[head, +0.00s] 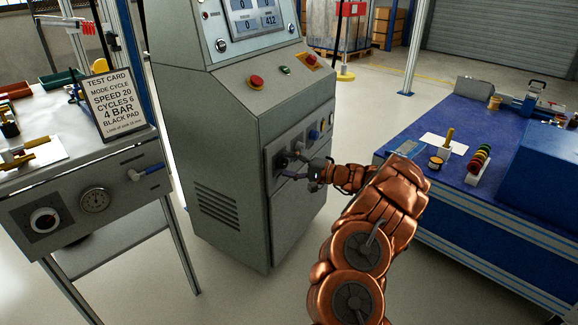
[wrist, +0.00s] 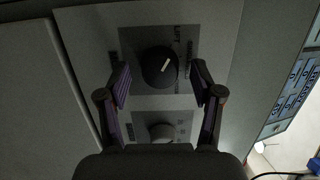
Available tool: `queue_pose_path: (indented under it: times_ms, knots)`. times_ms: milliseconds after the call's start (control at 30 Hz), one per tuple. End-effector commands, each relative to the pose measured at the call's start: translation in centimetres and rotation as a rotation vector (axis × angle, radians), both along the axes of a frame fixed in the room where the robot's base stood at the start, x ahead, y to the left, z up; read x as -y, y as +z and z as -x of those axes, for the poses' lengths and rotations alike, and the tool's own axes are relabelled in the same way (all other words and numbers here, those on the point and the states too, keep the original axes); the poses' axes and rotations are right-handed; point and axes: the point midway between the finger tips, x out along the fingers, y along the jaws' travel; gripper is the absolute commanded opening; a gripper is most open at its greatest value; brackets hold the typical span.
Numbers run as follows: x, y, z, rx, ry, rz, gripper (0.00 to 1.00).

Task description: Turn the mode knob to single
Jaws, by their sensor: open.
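A round black knob (wrist: 157,68) with a white pointer line sits on a dark label plate in the wrist view. Its line slants towards the upper right of that picture. My gripper (wrist: 160,86) is open, one finger on each side of the knob, with gaps visible. In the head view my gripper (head: 286,168) is at the front panel of the grey cabinet (head: 235,150) and partly hides the knob area.
A second, grey knob (wrist: 161,131) lies between my fingers nearer the palm. A blue knob (head: 314,134) is further right on the panel. A red button (head: 256,82) is on the sloped top. A test card (head: 113,103) stands left; a blue bench (head: 480,215) stands right.

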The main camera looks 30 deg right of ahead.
Motion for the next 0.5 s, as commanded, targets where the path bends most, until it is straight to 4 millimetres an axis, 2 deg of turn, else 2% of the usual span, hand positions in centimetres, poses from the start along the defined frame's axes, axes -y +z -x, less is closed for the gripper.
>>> queue_pose_path:
  times_ms: [67, 500]
  knots:
    - [0.00, 0.00, 0.00, 0.000, 0.000, 0.000, 0.64]
    - [0.00, -0.02, 0.01, -0.001, 0.000, 0.001, 0.18]
